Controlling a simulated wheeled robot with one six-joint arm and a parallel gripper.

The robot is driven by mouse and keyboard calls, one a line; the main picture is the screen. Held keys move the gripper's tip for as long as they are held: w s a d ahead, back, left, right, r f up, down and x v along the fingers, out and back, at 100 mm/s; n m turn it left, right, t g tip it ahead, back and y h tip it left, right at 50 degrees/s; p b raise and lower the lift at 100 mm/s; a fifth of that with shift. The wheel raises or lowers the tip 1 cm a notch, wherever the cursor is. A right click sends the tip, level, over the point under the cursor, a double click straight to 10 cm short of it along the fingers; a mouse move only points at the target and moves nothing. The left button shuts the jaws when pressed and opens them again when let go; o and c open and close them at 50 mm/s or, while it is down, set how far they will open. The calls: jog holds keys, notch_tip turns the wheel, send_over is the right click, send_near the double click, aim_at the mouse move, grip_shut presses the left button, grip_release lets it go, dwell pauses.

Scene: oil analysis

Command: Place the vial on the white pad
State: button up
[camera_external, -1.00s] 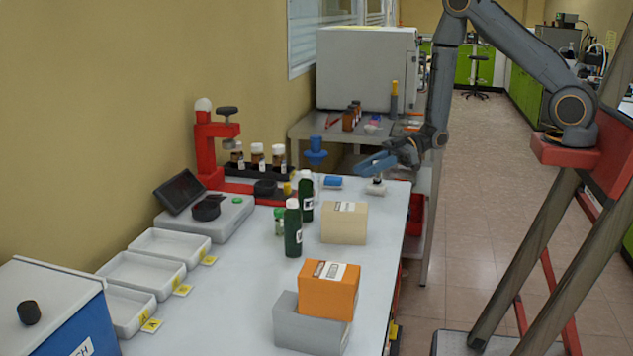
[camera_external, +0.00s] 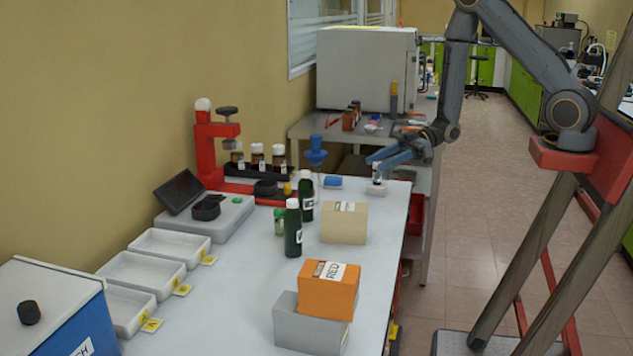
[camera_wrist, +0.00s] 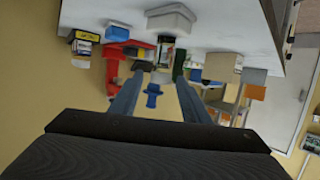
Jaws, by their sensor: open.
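The vial (camera_external: 377,172) is small, with a dark top and a pale lower part. It stands upright on the white pad (camera_external: 376,191) at the far right corner of the table. My gripper (camera_external: 373,162) is open at about the height of the vial's top, with its body to the right of the vial. In the wrist view, which is upside down, the pad (camera_wrist: 172,14) is at the top and the vial (camera_wrist: 167,43) is against it. My open fingers (camera_wrist: 162,72) have an empty gap between them, and the vial appears just past the fingertips.
A blue stand-like object (camera_external: 316,156) and a blue-and-white item (camera_external: 332,182) are left of the pad. Dark green bottles (camera_external: 293,228), a beige box (camera_external: 344,224) and an orange box (camera_external: 328,289) stand nearer. A red press (camera_external: 210,145) stands at the wall.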

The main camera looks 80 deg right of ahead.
jog(key=s+d+m+g+h+b, duration=0.1)
jog(key=s+d+m+g+h, duration=0.15)
jog(key=d+h, duration=0.45)
jog(key=s+a+r+m+g+h, duration=0.2)
jog(key=s+a+m+g, duration=0.3)
jog(key=s+a, duration=0.6)
jog(key=s+r+g, duration=0.1)
jog(key=s+g, duration=0.1)
jog(key=s, duration=0.1)
jog(key=shift+s+r, duration=0.2)
jog(key=shift+s, duration=0.15)
jog(key=shift+f+g+b, duration=0.25)
jog(key=shift+f+b, duration=0.25)
jog(key=shift+f, duration=0.1)
